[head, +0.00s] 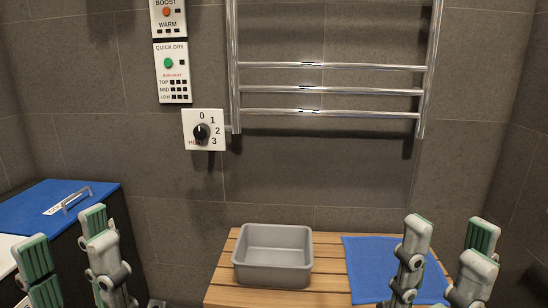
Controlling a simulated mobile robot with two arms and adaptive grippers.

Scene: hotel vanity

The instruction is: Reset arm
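My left gripper (66,237) is at the lower left with its two green-padded fingers spread apart and nothing between them. It is in front of the dark cabinet with the blue top. My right gripper (447,238) is at the lower right, also with its fingers spread and nothing between them. It is in front of the blue mat on the wooden bench. The lower parts of both grippers are cut off by the bottom edge of the head view.
A grey bin (272,281) and a blue mat (366,268) lie on the slatted wooden bench (328,283). A chrome towel rail (330,90), a dial panel (204,130) and button panels (173,73) are on the wall. A blue lid (45,210) with a handle tops the left cabinet.

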